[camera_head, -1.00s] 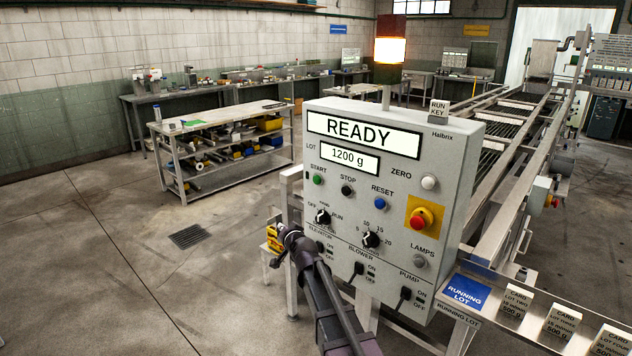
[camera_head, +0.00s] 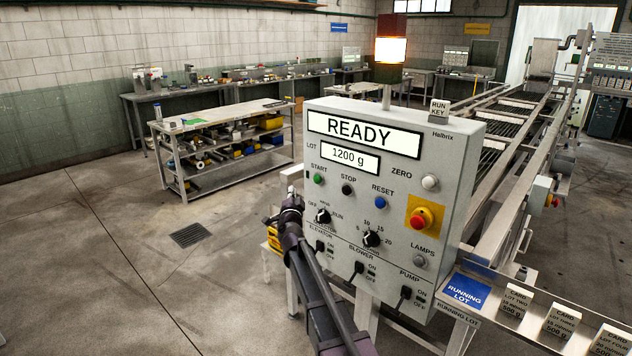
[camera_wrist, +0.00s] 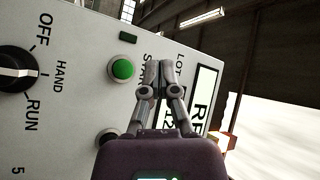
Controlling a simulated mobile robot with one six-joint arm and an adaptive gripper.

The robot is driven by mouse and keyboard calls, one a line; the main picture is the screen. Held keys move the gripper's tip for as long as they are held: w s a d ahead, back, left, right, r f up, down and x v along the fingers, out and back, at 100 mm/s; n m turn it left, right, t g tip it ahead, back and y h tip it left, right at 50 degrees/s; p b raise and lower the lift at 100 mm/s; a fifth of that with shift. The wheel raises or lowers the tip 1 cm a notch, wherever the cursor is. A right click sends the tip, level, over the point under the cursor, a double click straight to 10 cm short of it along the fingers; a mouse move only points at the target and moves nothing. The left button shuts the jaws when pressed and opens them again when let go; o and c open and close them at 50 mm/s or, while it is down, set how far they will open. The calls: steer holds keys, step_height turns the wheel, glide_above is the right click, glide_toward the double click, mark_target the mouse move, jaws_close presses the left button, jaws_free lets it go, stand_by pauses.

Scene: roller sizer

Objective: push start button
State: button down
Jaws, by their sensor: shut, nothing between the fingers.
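The green START button (camera_head: 318,179) is at the upper left of the grey control panel (camera_head: 440,160), under the READY display (camera_head: 363,134). In the wrist view the green button (camera_wrist: 122,69) is just left of my gripper (camera_wrist: 160,66). My gripper is shut and empty, its fingertips close to the panel face beside the button; I cannot tell whether they touch the panel. In the head view my gripper (camera_head: 290,194) is at the panel's left edge, below and left of the START button. The button is in plain sight.
The black STOP button (camera_head: 347,189) and blue RESET button (camera_head: 380,202) are right of START. The HAND/RUN selector knob (camera_head: 322,216) is below it. The red emergency stop (camera_head: 421,218) is at the right. Open floor lies left of the panel.

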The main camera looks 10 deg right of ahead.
mark_target(313, 177)
steer(key=shift+w+d, duration=0.1)
steer(key=shift+w+d, duration=0.85)
steer(key=shift+d, duration=0.3)
steer(key=shift+w+d, duration=0.8)
steer(key=shift+d, duration=0.4)
steer(key=shift+w+d, duration=0.85)
steer(key=shift+d, duration=0.3)
steer(key=shift+w+d, duration=0.1)
steer(key=shift+w, duration=0.05)
steer(key=shift+w+d, duration=0.15)
steer(key=shift+d, duration=0.05)
steer(key=shift+w+d, duration=0.3)
steer(key=shift+d, duration=0.15)
stand_by(0.4)
steer(key=shift+s+a, duration=0.15)
steer(key=shift+a, duration=0.05)
stand_by(0.3)
steer(key=shift+s+a, duration=0.45)
steer(key=shift+a, duration=0.15)
steer(key=shift+s+a, duration=0.75)
steer(key=shift+a, duration=0.25)
steer(key=shift+s+a, duration=0.7)
steer(key=shift+a, duration=0.3)
